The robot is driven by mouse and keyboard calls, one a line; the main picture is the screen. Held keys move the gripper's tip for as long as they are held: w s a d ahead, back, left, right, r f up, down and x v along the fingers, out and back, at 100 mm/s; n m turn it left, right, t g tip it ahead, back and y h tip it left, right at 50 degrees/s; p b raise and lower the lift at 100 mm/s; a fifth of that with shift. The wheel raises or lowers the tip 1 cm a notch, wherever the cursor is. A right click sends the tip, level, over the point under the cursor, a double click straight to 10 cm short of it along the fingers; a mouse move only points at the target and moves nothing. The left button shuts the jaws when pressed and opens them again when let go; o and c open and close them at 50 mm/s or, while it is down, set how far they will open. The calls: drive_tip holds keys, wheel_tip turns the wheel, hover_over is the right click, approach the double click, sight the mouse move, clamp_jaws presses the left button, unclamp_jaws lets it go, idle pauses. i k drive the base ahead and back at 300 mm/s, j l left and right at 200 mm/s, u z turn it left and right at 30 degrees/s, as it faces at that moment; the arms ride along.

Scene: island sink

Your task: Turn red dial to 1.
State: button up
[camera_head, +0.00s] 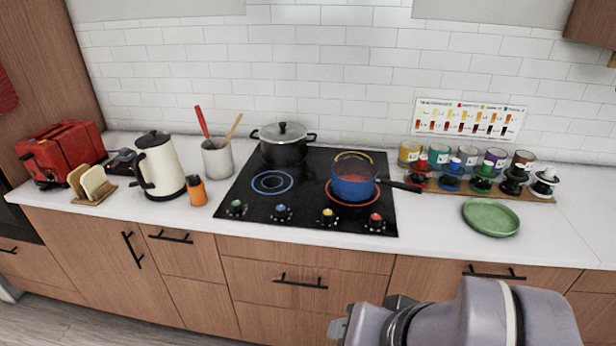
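The red dial (375,221) is at the right end of a row of dials along the front of the black cooktop (300,219). Its number marks and pointer are too small to read. To its left are the yellow dial (328,216), the blue dial (281,212) and the green dial (236,207). Behind the red dial, a red ring shows around the base of a blue pan (353,188). My arm enters at the bottom right. My gripper (362,322) seems to be at its left end, below and in front of the red dial, apart from it; its fingers are not clear.
The pan's dark handle (401,185) points right over the counter. A dark pot (283,151) stands at the cooktop's back. A green plate (490,217) and a wooden rack (480,188) of cups are on the right. Drawer handles (300,282) protrude below the counter.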

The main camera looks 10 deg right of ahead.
sight(375, 221)
drive_tip(key=i+l, duration=0.15)
drive_tip(key=i, duration=0.45)
drive_tip(key=i+l, duration=0.1)
drive_tip(key=i, duration=0.45)
